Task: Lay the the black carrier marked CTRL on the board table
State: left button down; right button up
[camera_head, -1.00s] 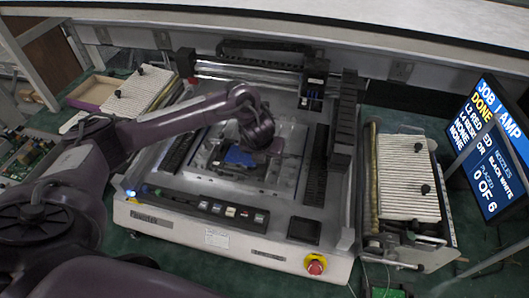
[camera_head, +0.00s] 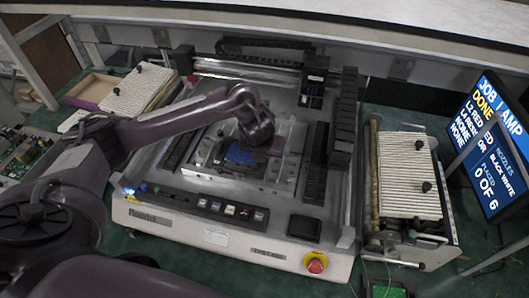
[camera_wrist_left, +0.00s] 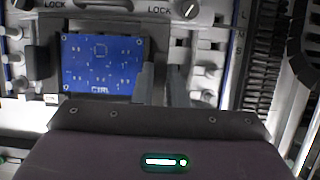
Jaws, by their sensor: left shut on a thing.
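The carrier marked CTRL shows in the left wrist view as a blue circuit board (camera_wrist_left: 101,68) with a dark edge. In the head view the blue board (camera_head: 240,154) sits low over the metal board table (camera_head: 262,173) inside the machine. Whether it touches the table I cannot tell. My left gripper (camera_wrist_left: 162,86) is at the board's right side, its two grey fingers close together and shut on the carrier's edge. In the head view my purple wrist hides the fingers. My right gripper is not in view.
A gantry rail (camera_head: 245,69) crosses behind the table. A black feeder column (camera_head: 344,130) stands at its right. Round LOCK knobs (camera_wrist_left: 188,10) lie beyond the board. A button panel (camera_head: 203,205) and red stop button (camera_head: 315,265) are in front. A monitor (camera_head: 491,150) stands far right.

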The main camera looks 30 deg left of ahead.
pick_arm(q)
jog(key=shift+f+b, duration=0.75)
jog(key=shift+f, duration=0.1)
dwell(0.7)
dwell(0.3)
jog(key=c, duration=1.4)
grip_release()
jog(key=c, duration=0.3)
jog(key=shift+c, duration=0.2)
jog(key=shift+r, duration=0.1)
jog(key=shift+r+p, duration=3.1)
jog(key=shift+r, duration=0.35)
jog(key=shift+f, duration=0.1)
